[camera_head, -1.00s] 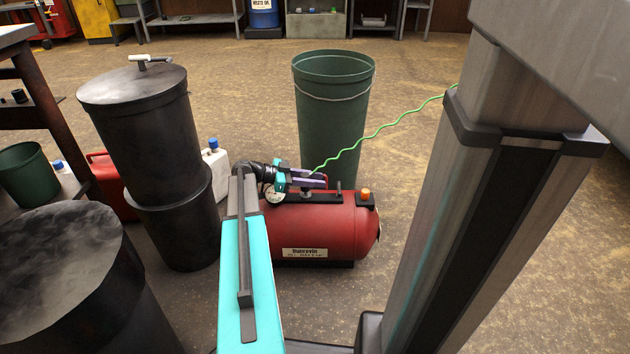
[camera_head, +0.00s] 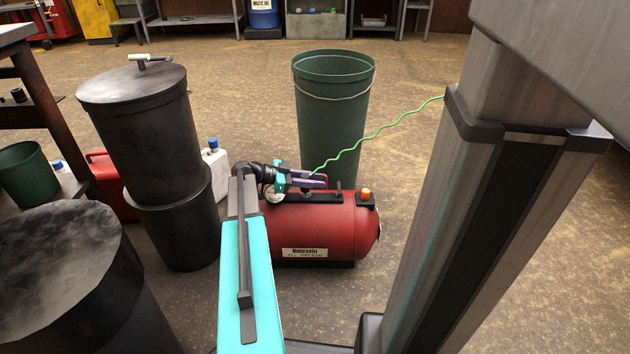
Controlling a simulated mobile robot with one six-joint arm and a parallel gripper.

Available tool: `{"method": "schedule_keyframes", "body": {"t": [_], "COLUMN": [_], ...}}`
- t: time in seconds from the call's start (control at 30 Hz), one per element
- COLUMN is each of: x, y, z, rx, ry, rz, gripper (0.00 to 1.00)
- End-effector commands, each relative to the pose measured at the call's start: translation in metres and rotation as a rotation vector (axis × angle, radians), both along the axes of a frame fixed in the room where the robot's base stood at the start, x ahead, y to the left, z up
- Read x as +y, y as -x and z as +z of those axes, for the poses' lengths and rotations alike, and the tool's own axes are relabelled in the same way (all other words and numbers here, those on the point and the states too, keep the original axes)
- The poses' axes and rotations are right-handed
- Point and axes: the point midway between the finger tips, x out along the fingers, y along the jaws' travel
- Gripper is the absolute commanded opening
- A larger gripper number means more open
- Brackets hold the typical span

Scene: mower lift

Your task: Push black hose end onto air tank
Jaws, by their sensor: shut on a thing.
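The red air tank (camera_head: 312,228) lies on the floor in the middle of the view, with a label on its side and an orange knob at its right end. My gripper (camera_head: 318,181), with teal and purple parts, is just above the tank's top. It is shut on the end of a wavy hose (camera_head: 362,141), which looks green. The hose end itself is too small and too covered by the jaws to see, so I cannot tell whether it touches the tank. My arm hides the tank's left end.
A tall green bin (camera_head: 333,110) stands right behind the tank. Black drums (camera_head: 150,150) and a white jug (camera_head: 215,160) stand to the left. The hose runs right behind my grey column. Open floor lies at the back right.

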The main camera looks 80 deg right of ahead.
Motion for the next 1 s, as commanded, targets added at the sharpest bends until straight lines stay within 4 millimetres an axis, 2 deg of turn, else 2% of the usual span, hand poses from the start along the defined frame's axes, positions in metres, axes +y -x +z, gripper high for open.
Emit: {"method": "schedule_keyframes", "body": {"t": [1.0], "x": [0.000], "y": [0.000], "z": [-0.011], "rx": [0.001], "ry": [0.000], "rz": [0.000], "gripper": [0.00]}}
